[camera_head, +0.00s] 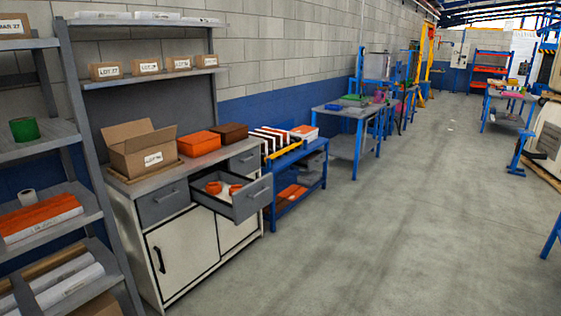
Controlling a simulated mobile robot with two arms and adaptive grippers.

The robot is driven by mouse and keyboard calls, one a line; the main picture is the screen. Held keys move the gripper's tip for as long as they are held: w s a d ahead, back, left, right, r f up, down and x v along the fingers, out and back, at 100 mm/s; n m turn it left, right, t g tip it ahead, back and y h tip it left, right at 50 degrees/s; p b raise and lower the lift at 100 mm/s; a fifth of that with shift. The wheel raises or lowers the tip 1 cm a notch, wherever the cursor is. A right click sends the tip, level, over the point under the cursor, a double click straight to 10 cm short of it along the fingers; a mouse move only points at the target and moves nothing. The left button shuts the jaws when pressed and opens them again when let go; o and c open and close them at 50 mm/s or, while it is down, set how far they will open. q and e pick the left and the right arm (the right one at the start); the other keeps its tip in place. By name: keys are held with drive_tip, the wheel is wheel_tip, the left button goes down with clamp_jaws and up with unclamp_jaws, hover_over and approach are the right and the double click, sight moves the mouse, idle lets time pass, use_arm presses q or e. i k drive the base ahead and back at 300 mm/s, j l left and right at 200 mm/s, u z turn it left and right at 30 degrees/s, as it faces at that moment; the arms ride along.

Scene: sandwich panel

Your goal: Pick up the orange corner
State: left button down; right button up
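Small orange pieces lie in an open grey drawer (247,206) of the cabinet. One orange piece (213,187) is at the drawer's left, and another orange piece (235,189) is to its right. They may be orange corners, but they are too small to tell their exact shape. Paler items lie beside them, partly hidden by the drawer's front wall. Neither of my grippers is in view.
On the cabinet top stand an open cardboard box (143,152), an orange box (199,143) and a brown box (230,132). A grey shelf rack (88,150) is at left. A blue bench (285,160) stands right of the cabinet. The floor (380,240) in front is clear.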

sight(233, 188)
drive_tip(key=i+l+z, duration=0.2)
drive_tip(key=i, duration=1.95)
drive_tip(key=j, duration=0.15)
